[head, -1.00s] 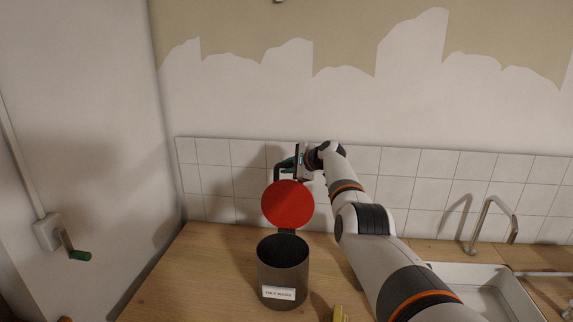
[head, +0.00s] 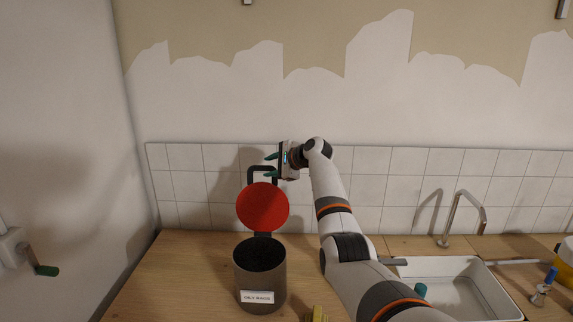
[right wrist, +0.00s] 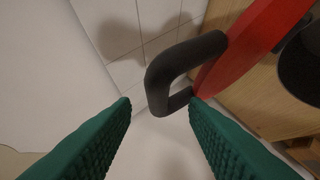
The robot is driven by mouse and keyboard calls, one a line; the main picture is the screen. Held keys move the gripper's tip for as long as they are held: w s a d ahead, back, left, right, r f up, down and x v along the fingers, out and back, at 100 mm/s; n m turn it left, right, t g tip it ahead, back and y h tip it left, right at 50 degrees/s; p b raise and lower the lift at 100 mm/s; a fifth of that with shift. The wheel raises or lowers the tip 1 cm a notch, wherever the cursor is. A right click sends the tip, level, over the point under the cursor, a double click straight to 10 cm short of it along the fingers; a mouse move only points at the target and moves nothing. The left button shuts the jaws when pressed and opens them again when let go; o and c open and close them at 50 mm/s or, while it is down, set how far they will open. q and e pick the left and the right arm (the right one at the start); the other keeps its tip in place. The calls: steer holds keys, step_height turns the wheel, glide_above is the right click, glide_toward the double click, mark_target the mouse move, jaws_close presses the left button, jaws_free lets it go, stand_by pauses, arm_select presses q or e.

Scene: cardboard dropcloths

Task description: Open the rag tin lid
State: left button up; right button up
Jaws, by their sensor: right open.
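The rag tin (head: 260,279) is a dark grey-brown cylinder with a white label, upright on the wooden worktop. Its red lid (head: 262,207) stands raised on its hinge behind the open mouth, red face toward me. The lid's black handle (head: 262,174) sticks up above the lid; it also shows in the right wrist view (right wrist: 160,75). My right gripper (head: 270,166) is open, its green fingers just right of the handle in the head view. In the right wrist view the handle lies beyond and between the spread fingertips (right wrist: 160,103). My left gripper is not in view.
A white sink (head: 455,285) with a tap (head: 466,213) is at the right. A tiled wall (head: 390,185) stands close behind the tin. The worktop left of the tin is clear.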

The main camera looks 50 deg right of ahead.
steer(key=b+v, duration=0.2)
steer(key=v, duration=0.5)
steer(key=shift+s, duration=0.1)
